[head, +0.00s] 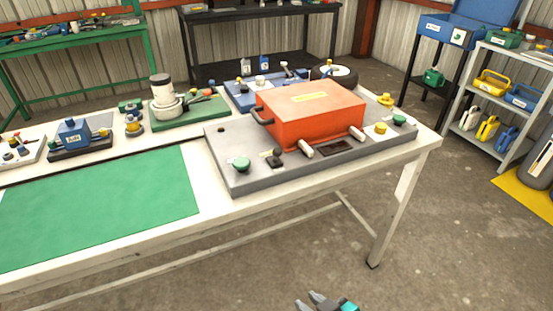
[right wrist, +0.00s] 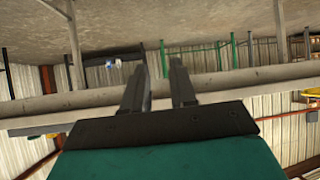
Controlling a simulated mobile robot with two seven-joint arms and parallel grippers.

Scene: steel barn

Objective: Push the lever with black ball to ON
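A grey panel (head: 225,153) with an orange-red box (head: 310,114) on it sits on the right end of the white workbench. A small lever with a black ball (head: 277,152) stands at the panel's front edge, between a green knob (head: 241,164) and a light cylindrical handle (head: 306,148). Any ON marking is too small to read. My right gripper (head: 312,299) is low at the bottom edge of the head view, in front of the bench and well away from the lever. Its two fingers (right wrist: 160,88) are apart and empty in the right wrist view. My left gripper is not in view.
A yellow knob (head: 381,128) and another green knob (head: 399,120) sit on the panel's right side. A green mat (head: 100,208) covers the bench's left front. Other devices line the back. The floor before the bench is clear.

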